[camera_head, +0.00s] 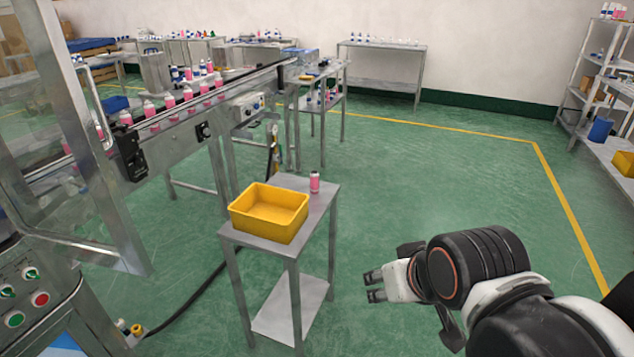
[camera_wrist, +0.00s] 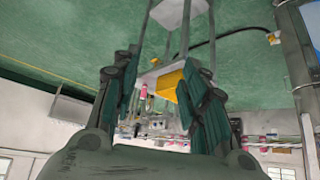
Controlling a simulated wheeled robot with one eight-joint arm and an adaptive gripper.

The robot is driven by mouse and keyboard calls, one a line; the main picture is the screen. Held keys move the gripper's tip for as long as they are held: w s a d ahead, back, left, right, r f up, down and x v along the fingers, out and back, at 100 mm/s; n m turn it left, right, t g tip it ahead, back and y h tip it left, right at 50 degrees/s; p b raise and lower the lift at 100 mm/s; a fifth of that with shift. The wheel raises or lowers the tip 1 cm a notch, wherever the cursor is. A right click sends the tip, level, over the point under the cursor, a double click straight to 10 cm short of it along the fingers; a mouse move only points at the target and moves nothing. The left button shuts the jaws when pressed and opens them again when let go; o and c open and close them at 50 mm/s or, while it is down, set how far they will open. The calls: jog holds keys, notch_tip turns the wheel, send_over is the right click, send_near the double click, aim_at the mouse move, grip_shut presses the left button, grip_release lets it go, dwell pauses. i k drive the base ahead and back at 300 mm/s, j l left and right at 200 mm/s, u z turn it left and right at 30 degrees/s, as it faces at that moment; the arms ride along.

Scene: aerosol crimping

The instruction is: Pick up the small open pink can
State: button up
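A small pink can (camera_head: 315,182) stands upright at the back right of a small metal table (camera_head: 318,207), just right of a yellow bin. Its top is too small to tell whether it is open. My gripper (camera_head: 372,285) is to the right of the table, apart from the can, with its fingers pointing left. In the wrist view the two fingers (camera_wrist: 168,95) are spread wide with nothing between them. The can (camera_wrist: 143,92) shows upside down in the gap beyond them, beside the yellow bin.
The yellow bin (camera_head: 268,212) looks empty and takes up much of the tabletop. A conveyor (camera_head: 185,108) with several pink cans runs behind and left. A control panel (camera_head: 30,295) is at the lower left. The green floor (camera_head: 430,170) to the right is clear.

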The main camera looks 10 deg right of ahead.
aim_at(314, 176)
jog(key=i+l+u, duration=0.35)
jog(key=i+l, duration=0.35)
jog(key=i+l+u, duration=0.35)
jog(key=i+l, duration=0.4)
jog(key=l, duration=0.2)
